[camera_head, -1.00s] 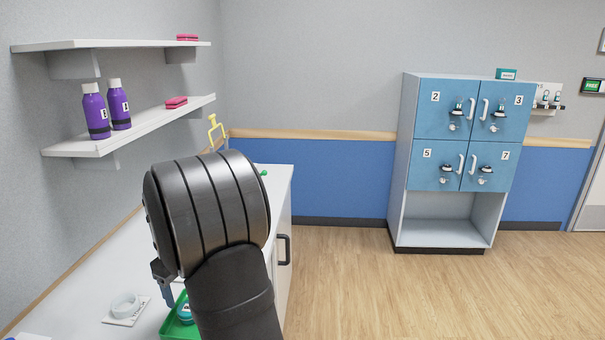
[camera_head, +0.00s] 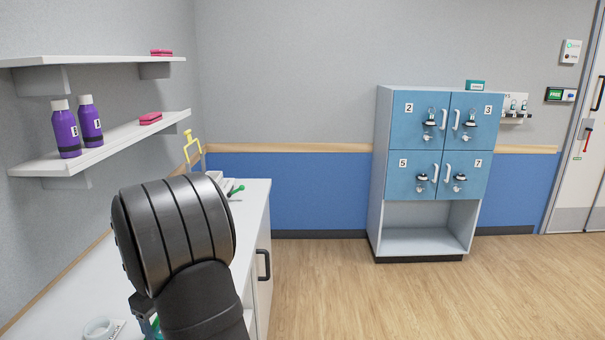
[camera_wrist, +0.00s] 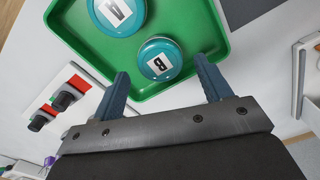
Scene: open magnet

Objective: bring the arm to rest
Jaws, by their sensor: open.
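My gripper (camera_wrist: 161,68) is open, its two blue-grey fingers spread apart in the wrist view. A teal round container marked B (camera_wrist: 160,59) shows between the fingertips, inside a green tray (camera_wrist: 225,45). A second teal container marked A (camera_wrist: 117,12) lies beside it in the tray. The fingers do not grip either one; how high they are above the tray I cannot tell. In the head view my dark arm hides most of the gripper and the tray at the lower left.
The white counter (camera_head: 75,285) runs along the left wall, with a white ring (camera_head: 100,328) on it. Shelves above hold purple bottles (camera_head: 66,135) and pink blocks (camera_head: 150,119). A blue locker cabinet (camera_head: 418,122) stands at the back. The wooden floor (camera_head: 370,300) is clear.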

